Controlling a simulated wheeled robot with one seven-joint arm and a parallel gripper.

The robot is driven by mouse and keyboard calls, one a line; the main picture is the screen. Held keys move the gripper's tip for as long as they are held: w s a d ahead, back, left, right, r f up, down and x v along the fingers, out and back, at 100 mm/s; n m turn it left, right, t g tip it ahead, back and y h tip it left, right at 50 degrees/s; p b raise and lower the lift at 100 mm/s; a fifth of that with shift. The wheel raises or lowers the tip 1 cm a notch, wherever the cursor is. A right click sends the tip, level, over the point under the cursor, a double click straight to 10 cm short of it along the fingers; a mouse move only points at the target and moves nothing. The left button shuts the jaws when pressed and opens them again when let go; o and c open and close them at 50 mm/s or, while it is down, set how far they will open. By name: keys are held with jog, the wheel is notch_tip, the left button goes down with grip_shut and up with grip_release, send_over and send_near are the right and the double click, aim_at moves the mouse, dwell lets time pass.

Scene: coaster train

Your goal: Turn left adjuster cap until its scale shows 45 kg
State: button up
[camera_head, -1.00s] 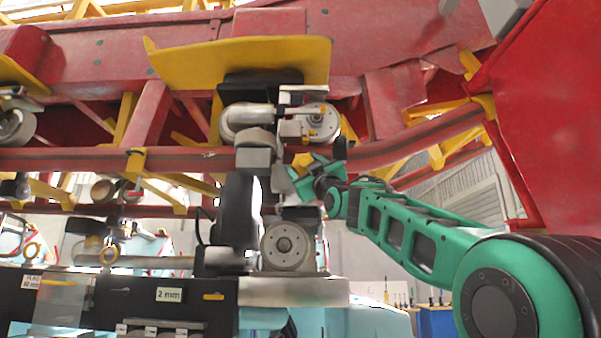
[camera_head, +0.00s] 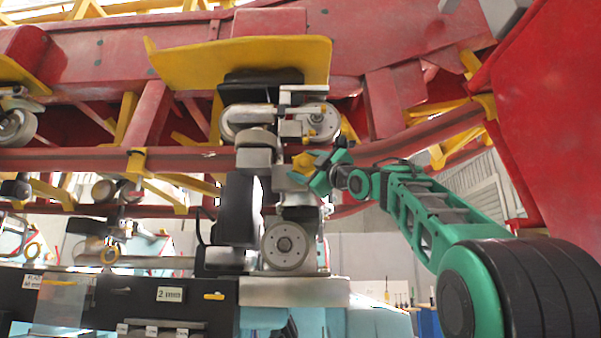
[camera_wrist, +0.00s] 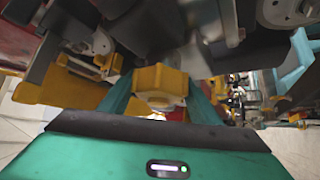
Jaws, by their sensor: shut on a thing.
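The fingers and cap cover part of the mounting behind. No scale or kg marking is readable in either view.
The red rail (camera_head: 400,143) runs close above my gripper. A round grey wheel (camera_head: 287,246) is below it. A yellow plate (camera_head: 240,60) overhangs the assembly. A large red panel (camera_head: 555,130) stands at the right. A black bench with a "2 mm" label (camera_head: 170,295) is at lower left.

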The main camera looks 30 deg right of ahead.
jog(key=shift+w+a+f, duration=0.1)
jog(key=shift+a, duration=0.05)
jog(key=o, duration=1)
jog(key=shift+o, duration=0.2)
jog(key=shift+s, duration=0.25)
jog(key=v, duration=1)
jog(key=shift+f, duration=0.2)
